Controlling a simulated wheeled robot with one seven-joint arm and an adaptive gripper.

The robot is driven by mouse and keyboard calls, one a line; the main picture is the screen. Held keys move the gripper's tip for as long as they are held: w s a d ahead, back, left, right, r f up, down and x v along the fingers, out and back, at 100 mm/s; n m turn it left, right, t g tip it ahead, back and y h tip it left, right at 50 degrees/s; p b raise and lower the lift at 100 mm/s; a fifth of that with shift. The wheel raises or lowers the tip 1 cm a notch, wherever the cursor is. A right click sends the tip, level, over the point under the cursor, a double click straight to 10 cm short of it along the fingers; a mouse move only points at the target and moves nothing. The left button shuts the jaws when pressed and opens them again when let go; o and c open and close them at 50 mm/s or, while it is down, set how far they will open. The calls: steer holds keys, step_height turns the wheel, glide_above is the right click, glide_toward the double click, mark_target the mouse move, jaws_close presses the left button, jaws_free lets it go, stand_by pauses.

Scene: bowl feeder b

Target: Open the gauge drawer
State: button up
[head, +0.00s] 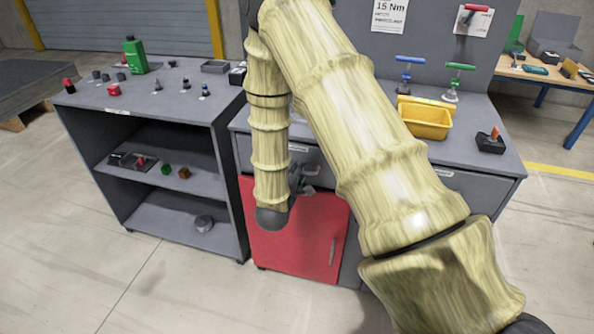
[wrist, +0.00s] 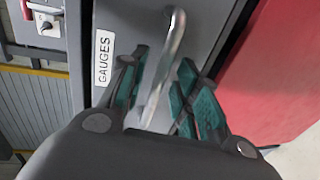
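The gauge drawer (wrist: 208,25) is a grey front with a white GAUGES label (wrist: 103,58) and a metal bar handle (wrist: 168,60) in the wrist view. In the head view, a grey drawer front (head: 312,160) sits under the worktop, above a red door, and looks flush; my arm hides part of it. My gripper (wrist: 163,85) is open, with its teal-padded fingers on either side of the handle. Gaps show between handle and pads. In the head view my gripper (head: 300,180) is at the drawer front, its fingertips small and partly hidden.
The red cabinet door (head: 300,240) is just below the drawer. A grey shelf unit (head: 165,105) with small parts stands to the left. On the worktop are a yellow bin (head: 425,122) and a black block with an orange top (head: 490,141). Open floor lies in front.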

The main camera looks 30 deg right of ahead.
steer(key=shift+w+d, duration=0.3)
steer(key=shift+d, duration=0.05)
jaws_close()
steer(key=shift+f, duration=0.1)
